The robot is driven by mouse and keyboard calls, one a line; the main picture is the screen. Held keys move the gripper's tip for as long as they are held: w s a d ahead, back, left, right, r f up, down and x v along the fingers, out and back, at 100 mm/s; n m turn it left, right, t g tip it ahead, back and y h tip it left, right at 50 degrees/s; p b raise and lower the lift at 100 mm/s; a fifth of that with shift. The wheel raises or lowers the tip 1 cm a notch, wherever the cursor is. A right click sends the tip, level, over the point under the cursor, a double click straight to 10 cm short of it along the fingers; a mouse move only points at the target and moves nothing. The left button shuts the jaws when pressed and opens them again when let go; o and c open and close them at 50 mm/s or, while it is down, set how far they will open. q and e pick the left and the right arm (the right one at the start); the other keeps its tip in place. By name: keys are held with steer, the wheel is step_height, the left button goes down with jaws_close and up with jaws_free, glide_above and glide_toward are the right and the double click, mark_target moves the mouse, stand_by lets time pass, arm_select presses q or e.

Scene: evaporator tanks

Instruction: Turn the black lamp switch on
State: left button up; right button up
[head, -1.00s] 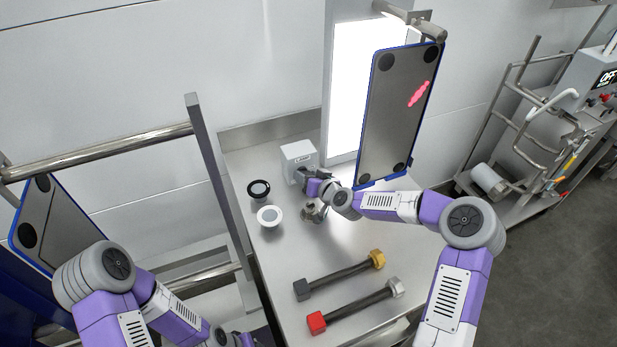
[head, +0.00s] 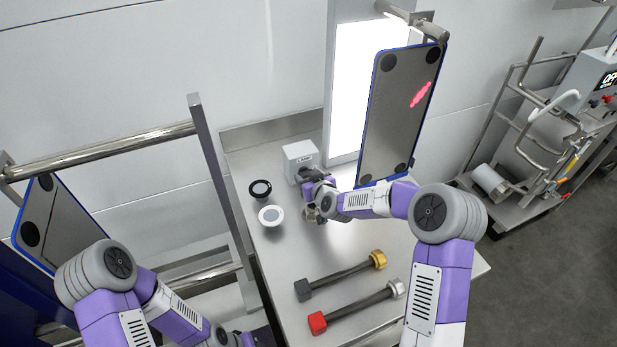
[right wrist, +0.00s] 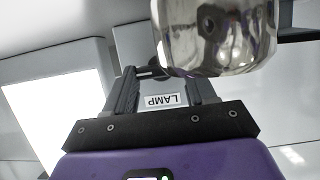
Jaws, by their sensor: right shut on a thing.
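The grey switch box (head: 300,157) stands on the steel table near the wall. In the right wrist view its LAMP label (right wrist: 161,100) shows between the fingers. My right gripper (head: 307,175) is at the front of the box, and its fingers (right wrist: 150,76) are shut on the black lamp switch (right wrist: 151,71), which is mostly hidden by the fingers and a shiny metal part. The switch's exact position cannot be made out. The tall lamp panel (head: 345,100) behind glows bright white. My left arm is at lower left; its gripper is out of view.
A blue-edged plate (head: 395,125) stands behind my right forearm. Two bars, one with a red end (head: 317,322), lie at the table's front. A shiny metal part (right wrist: 215,35) is close to the fingers.

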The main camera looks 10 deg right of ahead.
steer(key=o, duration=1)
steer(key=shift+o, duration=0.2)
steer(key=shift+s, duration=0.1)
steer(key=v, duration=0.7)
steer(key=shift+s+r+p, duration=0.1)
steer(key=shift+s+p, duration=0.1)
steer(key=shift+p, duration=0.15)
